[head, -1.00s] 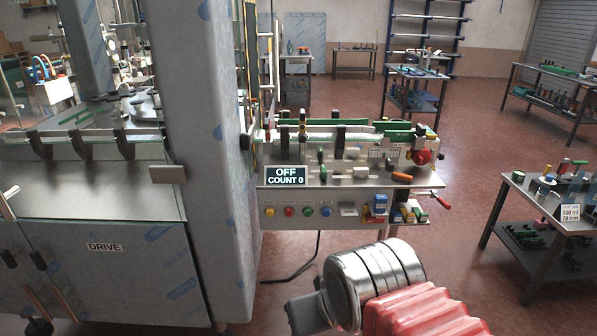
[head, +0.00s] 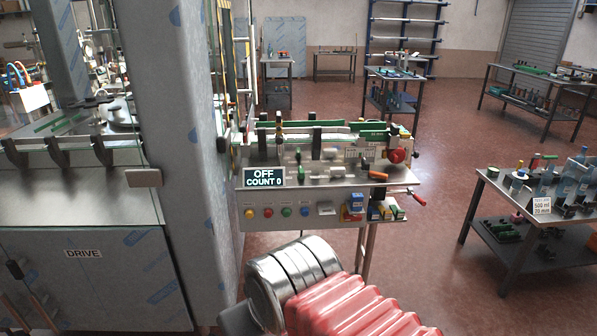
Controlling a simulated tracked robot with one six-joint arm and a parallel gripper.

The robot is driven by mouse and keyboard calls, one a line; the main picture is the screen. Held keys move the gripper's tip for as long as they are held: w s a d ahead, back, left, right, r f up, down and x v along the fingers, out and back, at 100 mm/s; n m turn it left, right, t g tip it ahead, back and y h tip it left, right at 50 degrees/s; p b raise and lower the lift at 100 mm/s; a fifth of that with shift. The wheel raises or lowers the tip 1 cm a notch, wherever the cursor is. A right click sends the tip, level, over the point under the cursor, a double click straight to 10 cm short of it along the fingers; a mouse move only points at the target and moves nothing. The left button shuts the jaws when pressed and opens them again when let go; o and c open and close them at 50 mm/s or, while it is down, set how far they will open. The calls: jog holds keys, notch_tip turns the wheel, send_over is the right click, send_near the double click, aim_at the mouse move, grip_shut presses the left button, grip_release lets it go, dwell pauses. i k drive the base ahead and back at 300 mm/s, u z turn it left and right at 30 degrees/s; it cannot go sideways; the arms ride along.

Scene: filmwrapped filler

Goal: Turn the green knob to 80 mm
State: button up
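The display (head: 263,177) reads OFF, COUNT 0. My arm, with metal rings and a red bellows sleeve, fills the bottom middle, in front of and below the unit. My gripper is not in view.
A tall film-wrapped column (head: 188,150) and the DRIVE cabinet (head: 85,275) stand close on the left. Coloured buttons (head: 268,212) and a red knob (head: 396,156) are on the unit. A side table (head: 505,262) stands right. Floor between is clear.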

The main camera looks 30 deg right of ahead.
aim_at(301, 174)
jog(key=z, duration=0.05)
jog(key=i, duration=1)
jog(key=u, duration=0.05)
